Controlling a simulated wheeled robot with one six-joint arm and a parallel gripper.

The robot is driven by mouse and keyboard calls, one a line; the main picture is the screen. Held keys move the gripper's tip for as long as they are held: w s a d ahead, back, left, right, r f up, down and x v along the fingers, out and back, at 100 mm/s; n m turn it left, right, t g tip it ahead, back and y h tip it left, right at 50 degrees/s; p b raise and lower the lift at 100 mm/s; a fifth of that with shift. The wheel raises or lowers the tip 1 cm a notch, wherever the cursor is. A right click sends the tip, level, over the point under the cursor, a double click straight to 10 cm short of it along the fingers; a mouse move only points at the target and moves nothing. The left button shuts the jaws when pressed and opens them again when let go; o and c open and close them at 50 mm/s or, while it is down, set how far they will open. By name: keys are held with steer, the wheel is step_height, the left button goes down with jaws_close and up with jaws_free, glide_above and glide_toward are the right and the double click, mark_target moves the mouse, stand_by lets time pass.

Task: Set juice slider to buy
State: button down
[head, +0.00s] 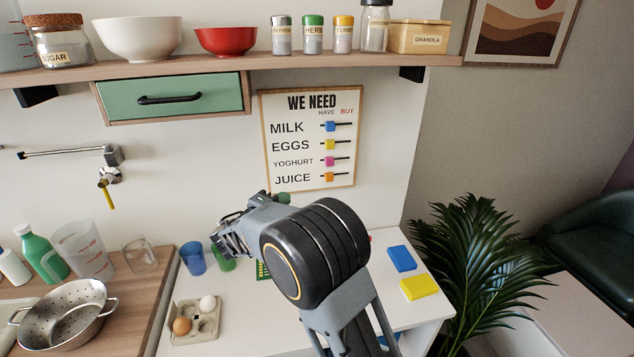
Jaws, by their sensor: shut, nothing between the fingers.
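The juice slider (329,177) is an orange block on a short dark horizontal track. It is the lowest of the sliders on the white "WE NEED" board (281,187) on the wall. It sits at the left part of its track, under "HAVE"; the track runs on to the right, under "BUY". My gripper (224,243) is below and to the left of the board, over the white counter. It is shut and apart from the slider. My arm hides part of the counter below the board.
The blue milk (330,126), yellow eggs (329,145) and pink yoghurt (329,161) sliders sit close above, also on the left. A shelf (300,68) and green drawer (205,97) are above. Blue cup (193,258) and egg carton (205,325) stand near my gripper.

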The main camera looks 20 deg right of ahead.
steer(key=p, duration=0.3)
glide_toward(324, 177)
steer(key=w, duration=0.1)
steer(key=w+d, duration=0.1)
steer(key=w, duration=0.2)
steer(key=shift+d+r, duration=0.3)
steer(key=shift+s+d+p, duration=0.15)
steer(key=shift+d, duration=0.4)
steer(key=shift+s+d+p, duration=0.15)
steer(key=shift+d, duration=0.35)
steer(key=shift+s+d, duration=0.15)
steer(key=shift+d, duration=0.55)
steer(key=shift+d+f, duration=0.1)
